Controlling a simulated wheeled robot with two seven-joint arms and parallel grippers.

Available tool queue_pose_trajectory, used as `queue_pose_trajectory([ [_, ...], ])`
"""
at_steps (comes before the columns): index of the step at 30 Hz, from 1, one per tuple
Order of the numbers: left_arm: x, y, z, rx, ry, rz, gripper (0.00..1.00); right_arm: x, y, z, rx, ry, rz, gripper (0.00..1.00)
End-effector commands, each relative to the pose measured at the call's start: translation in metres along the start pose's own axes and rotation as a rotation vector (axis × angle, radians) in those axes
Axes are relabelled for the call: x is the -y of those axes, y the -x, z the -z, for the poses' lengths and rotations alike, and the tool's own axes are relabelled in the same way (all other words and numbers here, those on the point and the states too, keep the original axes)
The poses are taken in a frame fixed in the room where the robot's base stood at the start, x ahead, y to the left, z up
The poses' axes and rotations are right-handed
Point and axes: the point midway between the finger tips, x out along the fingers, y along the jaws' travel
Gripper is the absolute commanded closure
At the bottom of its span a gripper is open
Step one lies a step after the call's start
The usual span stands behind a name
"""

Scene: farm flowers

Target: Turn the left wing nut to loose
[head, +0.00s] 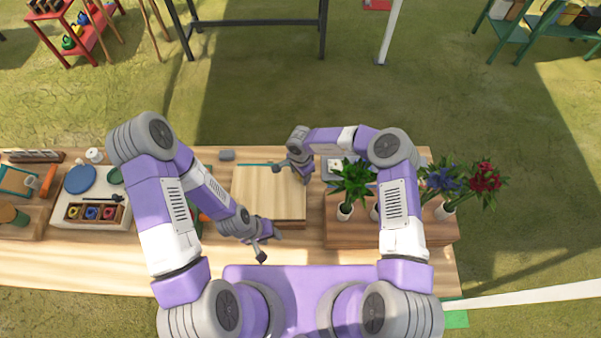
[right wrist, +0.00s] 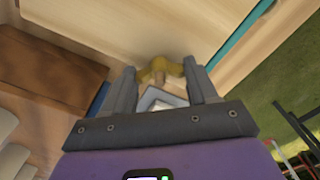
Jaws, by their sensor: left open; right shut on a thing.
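A pale wooden flower press board (head: 262,195) lies on the table in the middle of the head view. My right gripper (head: 303,175) is at the board's far right corner. In the right wrist view, its fingers (right wrist: 163,88) are closed around a brass-yellow wing nut (right wrist: 160,66) on a short post, against pale wood. In the head view this wing nut is hidden by the gripper. My left gripper (head: 270,248) is open and empty near the board's near edge. No other wing nut can be made out.
Potted flowers, one green (head: 352,180) and one red (head: 485,178), stand on a brown wooden stand (head: 345,234) at the right. A white tray (head: 98,184) with a blue disc and small colored items is at the left. A teal strip (head: 254,164) lies behind the board.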

Motion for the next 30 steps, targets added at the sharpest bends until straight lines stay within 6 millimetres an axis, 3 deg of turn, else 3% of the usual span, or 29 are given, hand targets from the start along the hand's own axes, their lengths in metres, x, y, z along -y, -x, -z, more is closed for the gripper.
queue_pose_trajectory([
  [18, 0.0007, -0.0018, 0.0001, 0.000, 0.000, 0.000, 0.57, -0.0003, -0.0002, 0.0009, -0.002, 0.576, -0.001, 0.73],
  [30, 0.0009, -0.0025, 0.0001, 0.000, 0.000, 0.000, 0.57, -0.0002, -0.0002, 0.0009, -0.001, 0.827, -0.001, 0.73],
])
